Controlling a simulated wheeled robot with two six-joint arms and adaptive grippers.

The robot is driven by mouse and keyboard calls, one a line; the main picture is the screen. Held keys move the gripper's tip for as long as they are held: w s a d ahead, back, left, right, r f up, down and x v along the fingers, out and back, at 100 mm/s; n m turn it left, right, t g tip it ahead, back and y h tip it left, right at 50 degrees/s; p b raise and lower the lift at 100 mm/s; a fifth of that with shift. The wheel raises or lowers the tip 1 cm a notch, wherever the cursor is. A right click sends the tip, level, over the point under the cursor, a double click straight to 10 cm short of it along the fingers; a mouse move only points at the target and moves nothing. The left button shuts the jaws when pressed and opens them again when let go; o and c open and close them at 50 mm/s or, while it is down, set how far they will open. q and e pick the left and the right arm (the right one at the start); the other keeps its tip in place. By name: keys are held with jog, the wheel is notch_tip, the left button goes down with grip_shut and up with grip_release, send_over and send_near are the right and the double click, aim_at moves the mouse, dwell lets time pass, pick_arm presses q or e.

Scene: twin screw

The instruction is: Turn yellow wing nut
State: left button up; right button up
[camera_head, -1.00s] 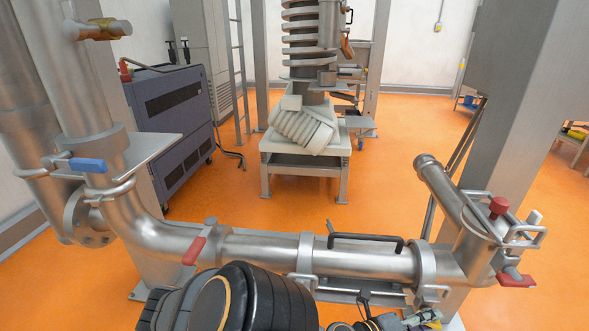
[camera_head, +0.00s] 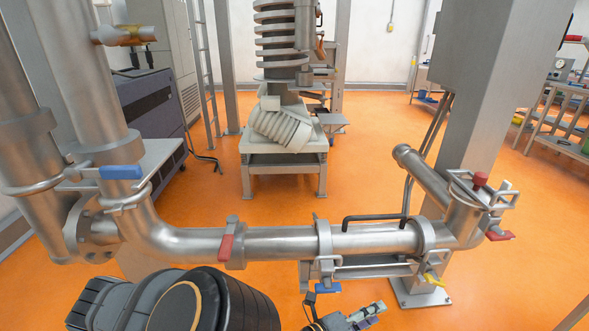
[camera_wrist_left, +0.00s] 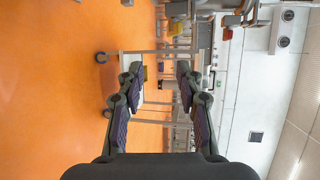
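A small yellow wing nut (camera_head: 433,281) shows in the head view under the right part of the horizontal steel pipe (camera_head: 280,241), near the foot of the grey column. My left gripper (camera_head: 366,316) is at the bottom edge of the head view, below and left of the yellow piece and apart from it. In the left wrist view my left gripper (camera_wrist_left: 157,80) has its two fingers spread, with nothing between them. The wing nut cannot be made out in the wrist view. My right gripper is in neither view.
Red handles (camera_head: 226,247), a blue handle (camera_head: 121,172) and a lower blue handle (camera_head: 327,288) sit on the pipework. A black bar handle (camera_head: 372,218) stands on the pipe. The grey column (camera_head: 480,110) rises at right. Orange floor is clear at lower right.

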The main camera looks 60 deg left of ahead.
pick_arm(q)
jog(key=s+a+f+n+g+y+p, duration=0.2)
jog(key=s+a+f+n+g+p, duration=0.1)
jog(key=a+f, duration=0.4)
jog(key=s+a+f+n+g+y+p, duration=0.2)
jog(key=s+a+f+n+g+p, duration=0.1)
jog(key=a+f, duration=0.4)
notch_tip(320, 180, down, 4)
jog(key=shift+s+r+n+g+p, duration=0.15)
jog(key=shift+s+n+g+p, duration=0.25)
jog(key=shift+n+p, duration=0.55)
jog(key=shift+w, duration=0.15)
